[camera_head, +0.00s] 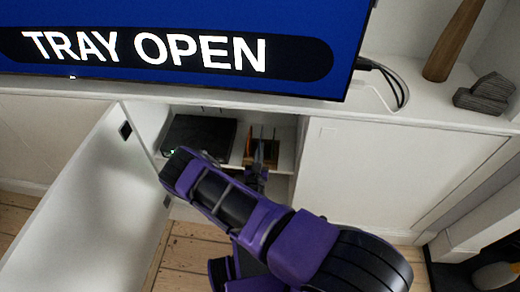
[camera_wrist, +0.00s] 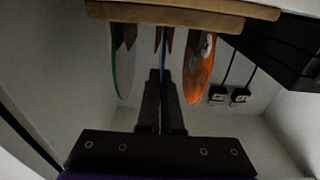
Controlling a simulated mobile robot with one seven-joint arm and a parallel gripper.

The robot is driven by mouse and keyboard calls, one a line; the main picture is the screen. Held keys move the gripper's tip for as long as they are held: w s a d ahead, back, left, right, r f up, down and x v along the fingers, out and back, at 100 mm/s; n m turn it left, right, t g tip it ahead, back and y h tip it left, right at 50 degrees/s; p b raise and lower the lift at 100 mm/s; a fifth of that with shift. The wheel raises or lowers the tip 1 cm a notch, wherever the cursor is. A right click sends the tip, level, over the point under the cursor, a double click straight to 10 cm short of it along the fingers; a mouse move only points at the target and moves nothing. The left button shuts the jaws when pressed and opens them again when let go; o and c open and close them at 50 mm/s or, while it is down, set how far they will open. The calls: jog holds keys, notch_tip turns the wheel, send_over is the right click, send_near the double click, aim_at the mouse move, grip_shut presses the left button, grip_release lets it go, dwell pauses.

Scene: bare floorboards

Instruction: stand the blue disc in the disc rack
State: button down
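The wooden disc rack (camera_head: 262,152) stands inside the open cabinet, and its base (camera_wrist: 180,11) shows at the top of the wrist view, which looks upside down. The blue disc (camera_wrist: 163,52) shows edge-on as a thin blue line in the middle of the rack, between wooden dividers. My gripper (camera_wrist: 160,75) has its two dark fingers close together on either side of the disc's edge, shut on it. In the head view my gripper (camera_head: 259,172) is in front of the rack, and my arm partly hides it. Whether the disc rests on the rack's base is hard to tell.
An orange disc (camera_wrist: 200,72) and a pale, green-edged disc (camera_wrist: 123,65) stand in the rack on either side. A black player (camera_head: 202,134) sits left of the rack. The cabinet door (camera_head: 95,195) is open. The screen (camera_head: 180,50) reads "TRAY OPEN".

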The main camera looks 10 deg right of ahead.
dwell(0.8)
jog(key=c, duration=1)
grip_release()
jog(key=shift+s, duration=0.1)
